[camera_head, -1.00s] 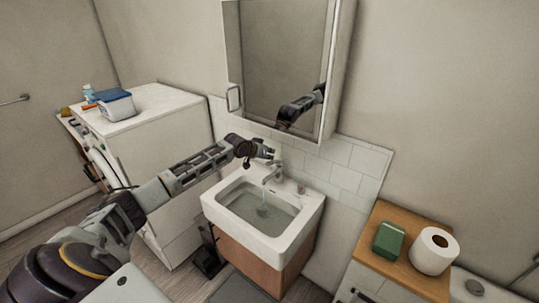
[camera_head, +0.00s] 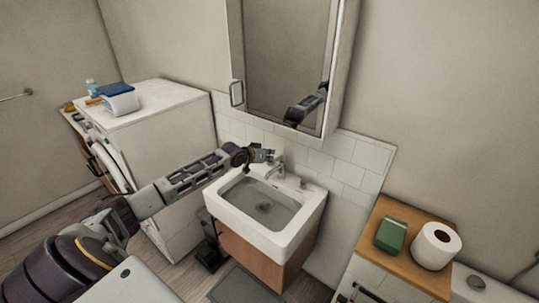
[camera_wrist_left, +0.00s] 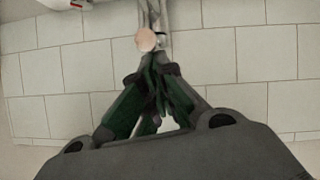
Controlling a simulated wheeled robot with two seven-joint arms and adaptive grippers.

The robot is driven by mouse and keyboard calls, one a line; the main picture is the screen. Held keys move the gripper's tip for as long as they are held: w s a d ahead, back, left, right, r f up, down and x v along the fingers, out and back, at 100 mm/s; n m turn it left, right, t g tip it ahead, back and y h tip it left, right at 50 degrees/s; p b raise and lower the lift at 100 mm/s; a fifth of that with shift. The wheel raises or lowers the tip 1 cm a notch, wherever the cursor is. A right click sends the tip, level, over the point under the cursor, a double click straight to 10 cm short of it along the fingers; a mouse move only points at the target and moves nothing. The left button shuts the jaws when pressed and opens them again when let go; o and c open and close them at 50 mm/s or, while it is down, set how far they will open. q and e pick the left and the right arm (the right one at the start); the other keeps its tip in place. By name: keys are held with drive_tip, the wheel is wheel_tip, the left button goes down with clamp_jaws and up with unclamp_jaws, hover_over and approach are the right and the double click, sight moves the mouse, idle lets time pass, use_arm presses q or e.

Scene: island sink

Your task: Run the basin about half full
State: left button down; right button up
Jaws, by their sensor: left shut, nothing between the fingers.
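The white basin (camera_head: 228,210) is set in a wooden cabinet below the mirror. Greyish water stands in it, partway up the walls, and a dark drain (camera_head: 263,208) shows through the water. The metal tap (camera_head: 278,171) stands on the back rim, and no clear stream shows under its spout. My left gripper (camera_head: 269,156) is shut and empty, just left of the tap's top. In the left wrist view its fingers (camera_wrist_left: 155,62) are together, close to the tap's metal (camera_wrist_left: 158,14). Whether they touch it cannot be told. My right gripper is in no view.
A mirror cabinet (camera_head: 285,65) hangs above the tap, close over my arm. A white washing machine (camera_head: 170,130) stands left. A wooden-topped cabinet (camera_head: 400,267) at right holds a green box (camera_head: 390,235) and a paper roll (camera_head: 436,246).

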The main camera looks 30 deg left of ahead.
use_arm(q)
drive_tip(key=shift+w+f, duration=0.1)
drive_tip(key=shift+r, duration=0.25)
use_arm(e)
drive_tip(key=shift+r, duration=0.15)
use_arm(q)
drive_tip(key=w+r+p+v, duration=0.1)
drive_tip(key=r+p+v, duration=0.1)
drive_tip(key=v, duration=0.9)
drive_tip(key=shift+a, duration=0.3)
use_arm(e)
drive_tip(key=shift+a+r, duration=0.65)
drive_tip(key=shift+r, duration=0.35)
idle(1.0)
